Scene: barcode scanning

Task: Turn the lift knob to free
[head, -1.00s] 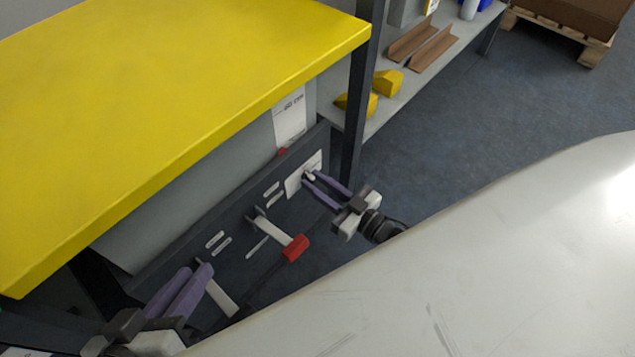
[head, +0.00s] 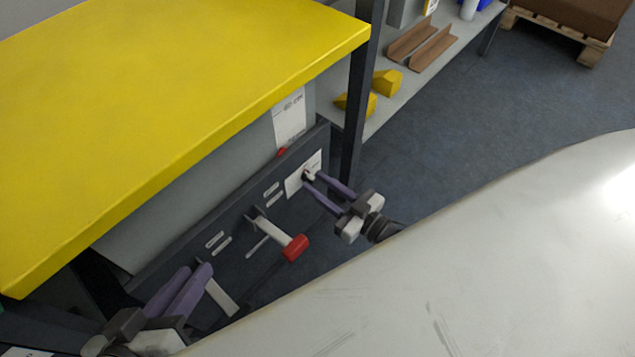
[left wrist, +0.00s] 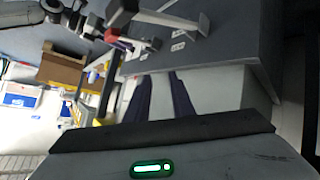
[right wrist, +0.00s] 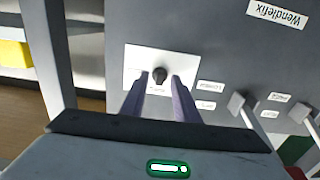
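The lift knob (right wrist: 160,75) is a small dark knob on a white label plate (right wrist: 136,80) on the dark panel. In the head view the plate (head: 293,186) is at the panel's right end. My right gripper (head: 309,180) is at the knob; in the right wrist view its purple fingertips (right wrist: 160,79) stand on either side of it, with narrow gaps showing. My left gripper (head: 196,267) is low at the left, before the panel. Its fingers are apart and empty in the left wrist view (left wrist: 157,76).
A red-ended lever (head: 295,248) sticks out of the panel between my grippers, and another pale lever (head: 222,298) is beside my left one. A yellow tabletop (head: 180,100) overhangs the panel. A dark post (head: 355,120) stands right of the plate. A large white surface (head: 480,270) fills the lower right.

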